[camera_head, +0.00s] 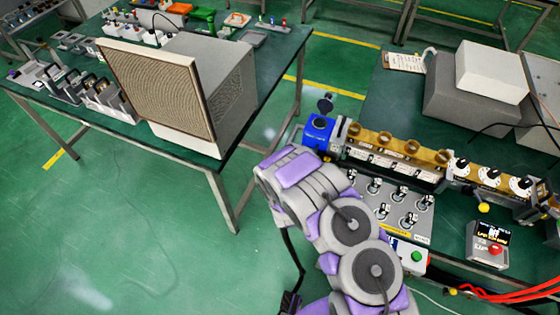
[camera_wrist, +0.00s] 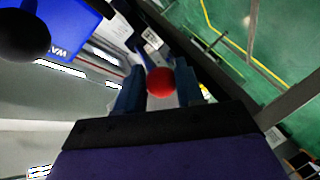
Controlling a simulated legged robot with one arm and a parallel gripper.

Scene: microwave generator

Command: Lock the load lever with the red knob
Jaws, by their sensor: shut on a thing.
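In the wrist view, the red knob (camera_wrist: 160,82) is a small round ball between the two fingers of my gripper (camera_wrist: 160,88). The fingers are shut on it from both sides. The lever's shaft behind the knob is mostly hidden, so I cannot tell the lever's position. A blue housing (camera_wrist: 72,22) with white lettering lies at the upper left of the wrist view. In the head view, a blue box (camera_head: 319,130) stands at the left end of the bench equipment, just beyond my arm's bend. My gripper and the red knob are hidden there behind my arm.
A dark round knob (camera_wrist: 22,38) is close at the wrist view's left. In the head view, a brass-coloured rail (camera_head: 395,147) and a switch panel (camera_head: 400,212) lie right of my arm. A large speaker-like box (camera_head: 160,85) stands on the left table, with green floor between.

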